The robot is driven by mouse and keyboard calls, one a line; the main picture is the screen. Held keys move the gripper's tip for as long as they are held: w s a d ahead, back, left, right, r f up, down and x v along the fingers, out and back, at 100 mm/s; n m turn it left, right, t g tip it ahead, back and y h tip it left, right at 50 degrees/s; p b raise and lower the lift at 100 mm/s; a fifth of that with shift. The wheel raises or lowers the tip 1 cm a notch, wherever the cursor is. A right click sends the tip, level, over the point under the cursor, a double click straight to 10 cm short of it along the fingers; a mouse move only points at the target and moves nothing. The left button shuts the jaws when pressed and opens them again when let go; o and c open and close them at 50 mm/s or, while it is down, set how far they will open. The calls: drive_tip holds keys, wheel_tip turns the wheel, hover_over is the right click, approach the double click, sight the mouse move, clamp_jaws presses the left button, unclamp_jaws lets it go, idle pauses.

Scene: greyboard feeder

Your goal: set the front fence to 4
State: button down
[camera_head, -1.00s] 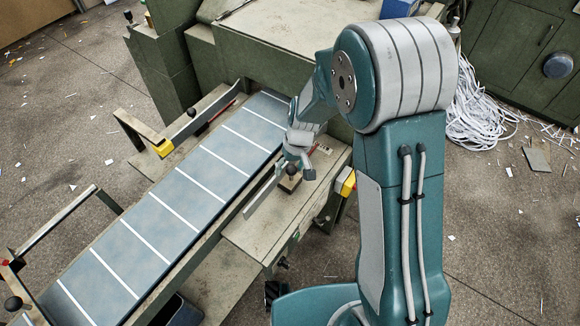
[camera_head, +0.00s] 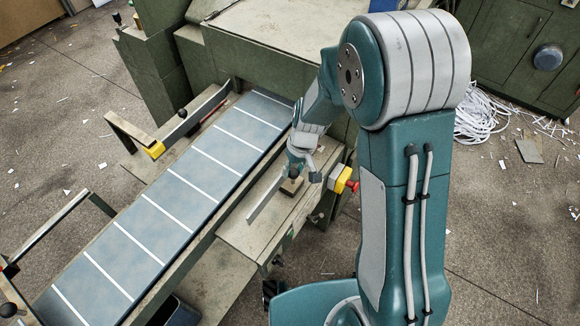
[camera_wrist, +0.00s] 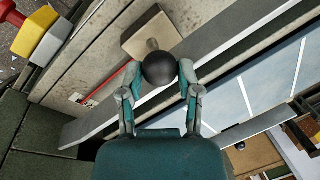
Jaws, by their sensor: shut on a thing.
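The front fence is a long pale metal bar (camera_head: 264,199) on the bench at the near side of the belt, apart from the belt's edge. Its black ball knob (camera_wrist: 159,68) stands on a beige block (camera_wrist: 138,34) in the wrist view. My gripper (camera_head: 297,172) is shut on the knob, with one finger on each side in the wrist view (camera_wrist: 160,84). A red line (camera_wrist: 116,84) and a small white label (camera_wrist: 78,98) lie on the bench beside the fence. The scale figures are too small to read.
The grey-blue belt (camera_head: 177,192) has white cross lines. Across it stands another fence (camera_head: 205,105) with a black knob (camera_head: 182,113). A yellow box with a red button (camera_head: 341,179) sits at the bench's right end. Pale strips (camera_head: 482,115) lie heaped on the floor.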

sight(300, 180)
drive_tip(key=shift+c, duration=1.5)
unclamp_jaws()
drive_tip(key=shift+s+d+f, duration=0.1)
drive_tip(key=shift+s+f, duration=0.15)
drive_tip(key=shift+f, duration=0.15)
drive_tip(key=shift+w+r, duration=0.1)
drive_tip(key=shift+w+r, duration=0.1)
drive_tip(key=shift+r, duration=0.05)
wheel_tip(300, 180, up, 11)
drive_tip(key=d, duration=0.1)
drive_tip(key=shift+w+d+r, duration=0.15)
drive_tip(key=shift+w+d, duration=0.2)
drive_tip(key=shift+d, duration=0.05)
